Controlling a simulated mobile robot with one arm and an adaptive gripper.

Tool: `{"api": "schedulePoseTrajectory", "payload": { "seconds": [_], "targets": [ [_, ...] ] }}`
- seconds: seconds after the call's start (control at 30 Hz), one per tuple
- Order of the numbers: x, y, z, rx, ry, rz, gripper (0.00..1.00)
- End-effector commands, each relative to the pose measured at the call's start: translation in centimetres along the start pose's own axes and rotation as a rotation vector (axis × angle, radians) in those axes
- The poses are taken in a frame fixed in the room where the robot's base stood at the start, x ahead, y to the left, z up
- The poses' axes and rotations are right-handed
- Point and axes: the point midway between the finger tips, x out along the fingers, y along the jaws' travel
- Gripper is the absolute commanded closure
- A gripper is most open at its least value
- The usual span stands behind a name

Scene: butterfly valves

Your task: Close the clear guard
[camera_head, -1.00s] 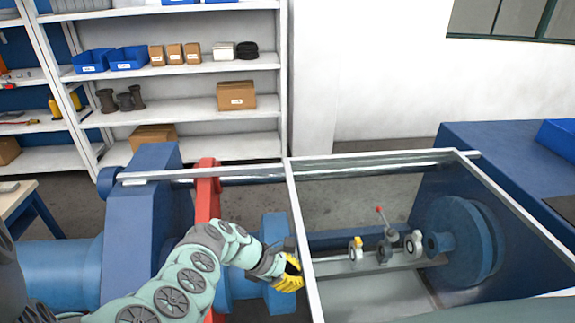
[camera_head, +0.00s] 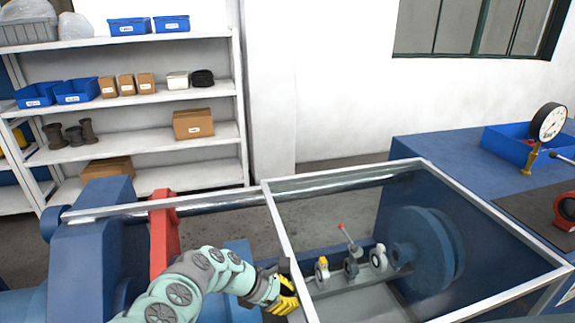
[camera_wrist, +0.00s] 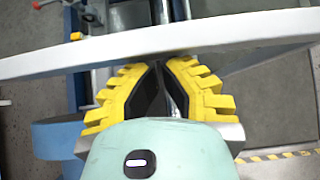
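The clear guard (camera_head: 360,225) is a see-through panel in a white frame over the right part of the blue machine. Its left frame bar (camera_head: 278,228) stands mid-machine, and the left part of the machine is uncovered. My gripper (camera_head: 295,298), with yellow fingers, is low at the left side of that bar. In the wrist view, the fingertips (camera_wrist: 162,65) come together just short of the white frame bar (camera_wrist: 150,38), with nothing seen between them. Whether they touch the bar I cannot tell.
Small valves (camera_head: 350,266), one with a red-tipped lever, and a blue round flange (camera_head: 420,250) show through the panel. A red upright part (camera_head: 162,235) stands on the uncovered left side. A blue bench (camera_head: 440,150) with a gauge (camera_head: 549,121) is at right; shelves (camera_head: 140,165) stand behind.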

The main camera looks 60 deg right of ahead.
Motion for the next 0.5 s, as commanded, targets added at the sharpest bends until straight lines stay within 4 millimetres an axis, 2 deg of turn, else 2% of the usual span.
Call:
{"api": "schedulePoseTrajectory", "payload": {
  "seconds": [0.17, 0.3, 0.5],
  "targets": [
    [-1.0, 0.4, -0.8, 0.000, -0.001, 0.003, 1.00],
    [-2.7, 0.9, -2.5, -0.002, 0.002, 0.003, 1.00],
    [-3.8, 0.9, -2.1, 0.006, -0.002, 0.002, 1.00]
  ]
}}
